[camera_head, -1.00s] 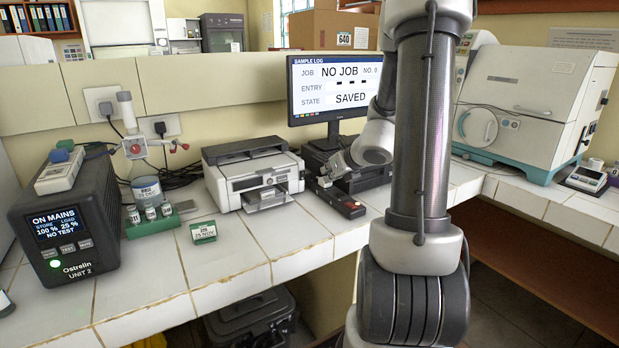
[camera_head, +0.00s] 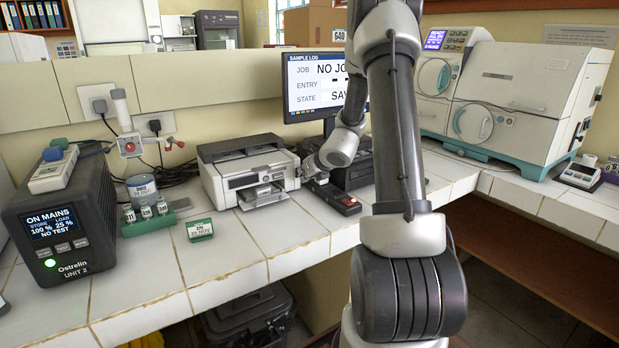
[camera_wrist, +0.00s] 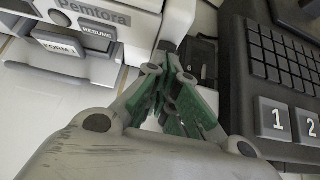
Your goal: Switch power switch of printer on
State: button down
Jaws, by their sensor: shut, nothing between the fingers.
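The printer (camera_head: 232,184), white with a black top, stands on the tiled bench in the head view. In the wrist view its front (camera_wrist: 75,65) shows at the upper left, with RESUME and FORM buttons. My gripper (camera_head: 309,172) is beside the printer's right side. In the wrist view my gripper's green-padded fingers (camera_wrist: 168,52) are shut and empty, pointing along the printer's right side. A small dark housing (camera_wrist: 205,60) with a pale mark lies just right of the fingertips. I cannot tell whether it is the power switch, nor see contact or switch position.
A dark keypad (camera_wrist: 272,60) with large 1 and 2 keys stands close to the right. The monitor (camera_head: 307,85) stands behind.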

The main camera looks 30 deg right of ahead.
jog(key=shift+w, duration=0.1)
jog(key=shift+w+r, duration=0.25)
jog(key=shift+w, duration=0.2)
jog(key=shift+r, duration=0.1)
jog(key=shift+r, duration=0.7)
jog(key=shift+s, duration=0.15)
